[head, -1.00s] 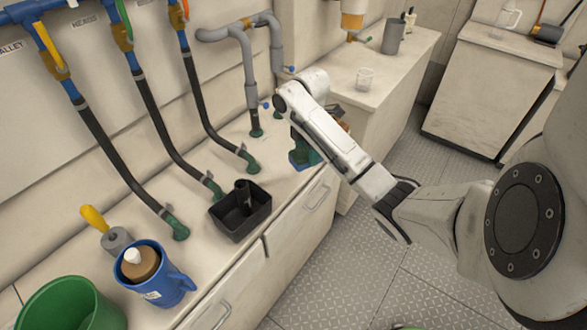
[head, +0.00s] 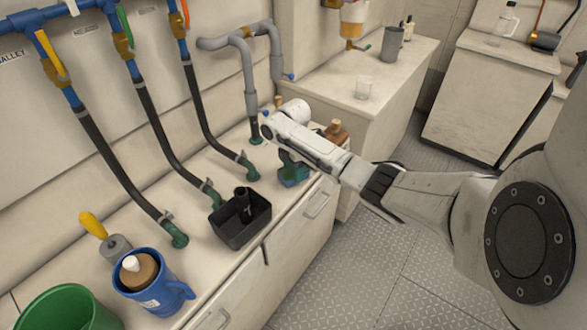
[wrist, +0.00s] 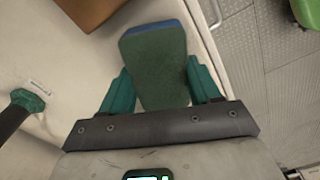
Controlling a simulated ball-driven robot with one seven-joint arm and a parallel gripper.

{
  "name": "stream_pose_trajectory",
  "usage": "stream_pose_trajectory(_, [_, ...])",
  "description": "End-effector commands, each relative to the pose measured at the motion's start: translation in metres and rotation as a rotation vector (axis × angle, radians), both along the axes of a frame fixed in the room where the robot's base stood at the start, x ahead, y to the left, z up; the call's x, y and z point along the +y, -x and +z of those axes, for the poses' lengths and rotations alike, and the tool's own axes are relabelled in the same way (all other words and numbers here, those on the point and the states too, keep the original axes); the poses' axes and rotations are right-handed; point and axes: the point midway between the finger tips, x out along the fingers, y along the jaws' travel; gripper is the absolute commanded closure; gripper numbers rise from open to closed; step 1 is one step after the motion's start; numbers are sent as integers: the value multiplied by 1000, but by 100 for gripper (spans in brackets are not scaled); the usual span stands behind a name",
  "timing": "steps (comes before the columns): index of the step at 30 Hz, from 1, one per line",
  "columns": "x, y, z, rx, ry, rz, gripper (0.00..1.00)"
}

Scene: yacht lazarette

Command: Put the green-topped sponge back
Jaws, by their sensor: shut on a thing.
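The green-topped sponge (wrist: 155,60) is between the two teal fingers of my gripper (wrist: 160,72) in the wrist view, its green face toward the camera and a blue edge showing. My gripper is shut on it. In the head view the sponge (head: 294,176) shows as a blue-green block below my gripper (head: 290,160), over the front part of the counter, right of the black bin. My arm hides part of it. I cannot tell whether it touches the counter.
The black open bin (head: 241,222) stands left of the sponge, with hoses (head: 165,150) running down behind it. A brown bottle (head: 336,130) is behind my arm. A blue mug (head: 155,290) and green bucket (head: 65,310) stand at the near left. A brown box (wrist: 85,10) is close in the wrist view.

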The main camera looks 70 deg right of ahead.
Motion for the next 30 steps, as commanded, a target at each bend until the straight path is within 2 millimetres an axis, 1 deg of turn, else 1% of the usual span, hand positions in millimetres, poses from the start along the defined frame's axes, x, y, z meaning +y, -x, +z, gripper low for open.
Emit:
stream_pose_trajectory(4, [0,0,0,0,0,0,66])
stream_pose_trajectory(8, [0,0,-4,0,0,0,66])
stream_pose_trajectory(9, [0,0,-2,1,1,0,34])
stream_pose_trajectory(16, [0,0,-2,1,1,0,12])
stream_pose_trajectory(22, [0,0,-2,1,1,0,12])
stream_pose_trajectory(26, [0,0,4,-1,1,0,12])
stream_pose_trajectory(29, [0,-1,15,-2,0,0,12])
stream_pose_trajectory(30, [0,-1,22,-2,1,0,12])
